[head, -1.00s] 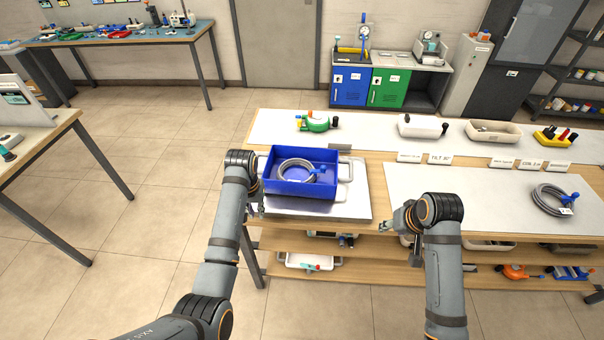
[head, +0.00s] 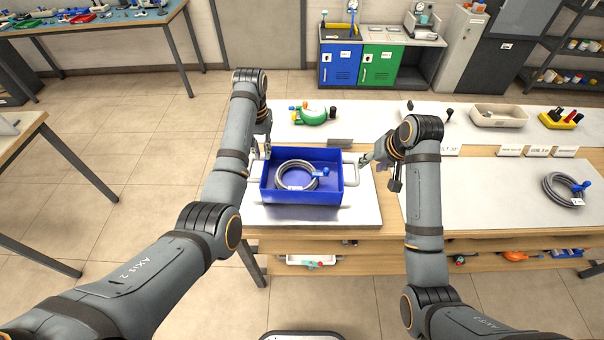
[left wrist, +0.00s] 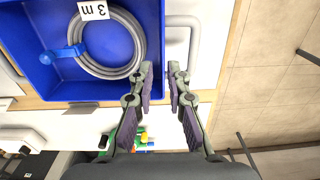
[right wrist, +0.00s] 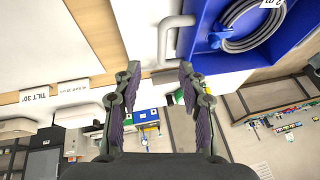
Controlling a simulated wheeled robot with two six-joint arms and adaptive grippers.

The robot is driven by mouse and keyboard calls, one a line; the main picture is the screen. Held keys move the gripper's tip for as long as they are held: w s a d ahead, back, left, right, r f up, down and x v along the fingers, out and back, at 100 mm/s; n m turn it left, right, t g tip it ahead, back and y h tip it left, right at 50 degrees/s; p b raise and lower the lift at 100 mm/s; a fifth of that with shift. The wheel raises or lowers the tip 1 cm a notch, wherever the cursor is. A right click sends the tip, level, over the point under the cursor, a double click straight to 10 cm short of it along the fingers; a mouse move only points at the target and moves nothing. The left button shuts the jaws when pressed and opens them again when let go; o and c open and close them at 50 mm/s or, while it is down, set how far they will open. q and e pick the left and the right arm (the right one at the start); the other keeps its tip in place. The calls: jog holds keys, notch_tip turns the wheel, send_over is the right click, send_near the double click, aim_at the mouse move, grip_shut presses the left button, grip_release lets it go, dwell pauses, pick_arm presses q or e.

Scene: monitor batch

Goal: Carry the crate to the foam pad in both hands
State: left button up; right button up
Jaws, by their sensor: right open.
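The blue crate (head: 302,197) sits level on a silver plate (head: 364,207) on the bench, with a coiled grey hose (head: 290,182) inside. It has a pale handle on each side. My left gripper (head: 264,152) is at the crate's left side, its fingers apart beside the left handle (left wrist: 194,40). My right gripper (head: 366,160) is open by the right handle (head: 350,174); in the right wrist view the handle (right wrist: 164,42) shows just beyond and between its fingertips. A pale flat mat (head: 480,195) lies to the right; I cannot tell whether it is the foam pad.
Another coiled hose (head: 562,190) lies on the pale mat. Along the bench's back are a green tool (head: 313,116), a beige tray (head: 498,117), a yellow holder (head: 561,119) and small labels. A lower shelf holds more items. The mat's middle is clear.

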aim_at(265, 172)
pick_arm(q)
jog(key=f, duration=1.1)
jog(key=shift+w+a, duration=0.3)
jog(key=shift+w, duration=0.05)
pick_arm(e)
jog(key=x, duration=1.1)
jog(key=shift+w+a, duration=0.15)
jog(key=shift+w, duration=0.15)
jog(key=shift+s+r, duration=0.1)
pick_arm(q)
jog(key=shift+s, duration=0.1)
grip_shut()
pick_arm(e)
jog(key=c, duration=0.4)
grip_shut()
